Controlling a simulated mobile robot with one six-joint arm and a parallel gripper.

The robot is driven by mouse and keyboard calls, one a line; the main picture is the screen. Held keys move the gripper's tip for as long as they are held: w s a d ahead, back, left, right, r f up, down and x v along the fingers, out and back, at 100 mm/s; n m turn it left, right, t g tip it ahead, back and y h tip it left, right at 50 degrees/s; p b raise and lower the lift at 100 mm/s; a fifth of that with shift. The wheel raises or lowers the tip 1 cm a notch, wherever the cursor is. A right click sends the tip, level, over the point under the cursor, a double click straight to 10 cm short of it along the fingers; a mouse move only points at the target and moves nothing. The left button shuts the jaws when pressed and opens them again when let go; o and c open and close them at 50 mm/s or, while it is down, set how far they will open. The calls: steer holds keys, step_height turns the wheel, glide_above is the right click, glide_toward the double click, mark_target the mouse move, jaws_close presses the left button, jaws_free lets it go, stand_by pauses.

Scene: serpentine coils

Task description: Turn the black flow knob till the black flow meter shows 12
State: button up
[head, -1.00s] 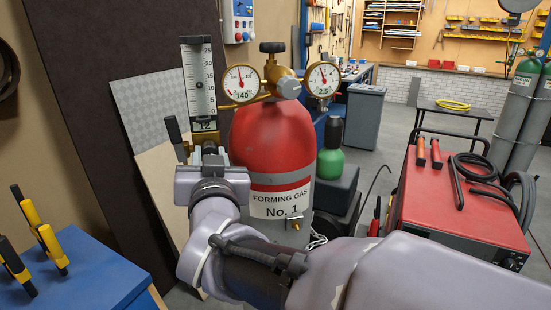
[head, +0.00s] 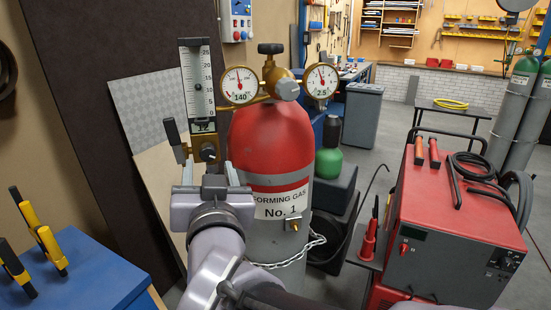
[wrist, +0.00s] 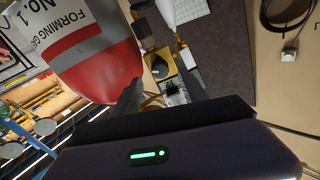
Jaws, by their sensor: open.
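The flow meter (head: 198,85) is an upright clear scale in a dark frame, with marks up to 25, left of the red cylinder. The black flow knob (head: 207,152) sits on brass fittings under the meter. In the wrist view the dark round knob (wrist: 160,69) shows beyond and between the finger tips. My gripper (head: 210,170) is open just below and in front of the knob, one finger to each side. It holds nothing.
The red forming gas cylinder (head: 272,140) stands close to the right of my gripper, with two round gauges (head: 240,85) (head: 322,80) above. A black lever (head: 172,132) juts out left of the knob. A chain (head: 300,255) and a red welding machine (head: 455,220) are right.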

steer(key=p+v, duration=0.1)
steer(key=v, duration=1.1)
steer(key=shift+p, duration=0.3)
steer(key=shift+s, duration=0.1)
steer(key=d+f+m+g+b, duration=0.2)
steer(key=d+f+g, duration=0.4)
steer(key=d+f, duration=0.4)
steer(key=s+d+f+m+g+h, duration=0.4)
steer(key=s+d+f, duration=0.4)
steer(key=d, duration=0.3)
steer(key=shift+f+g+b, duration=0.2)
steer(key=shift+g+b, duration=0.25)
steer(key=shift+g, duration=0.25)
stand_by(1.8)
